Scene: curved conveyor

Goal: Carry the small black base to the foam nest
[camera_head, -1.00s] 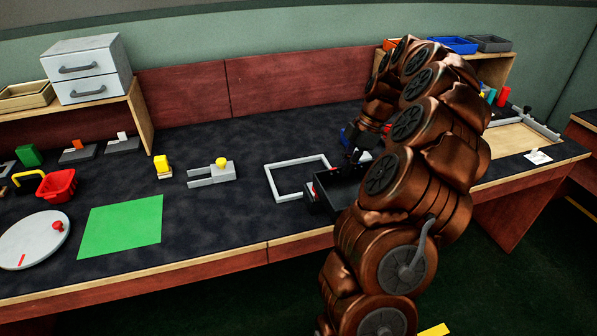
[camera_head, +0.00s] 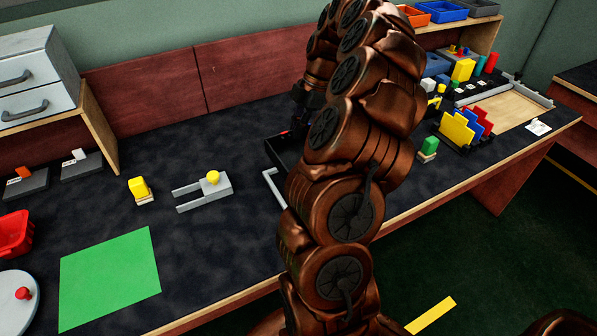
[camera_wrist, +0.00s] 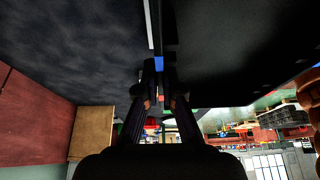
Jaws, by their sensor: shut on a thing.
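The black base (camera_head: 281,153) shows as a dark, shallow box-like piece just left of my arm, partly hidden by it. In the wrist view a large dark surface (camera_wrist: 235,50), apparently the same base, fills the upper right. My gripper (camera_wrist: 160,72) is shut, with its fingertips together at the edge of this dark surface; a small blue patch shows between them. In the head view my arm hides the fingertips. I cannot tell whether the base touches the table. I cannot pick out the foam nest with certainty.
A grey frame (camera_head: 273,187) lies in front of the base, partly behind my arm. A grey fixture with a yellow knob (camera_head: 213,178), a yellow block (camera_head: 139,186) and a green mat (camera_head: 109,279) lie left. Coloured plates (camera_head: 458,130) and a wooden tray (camera_head: 506,110) stand right.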

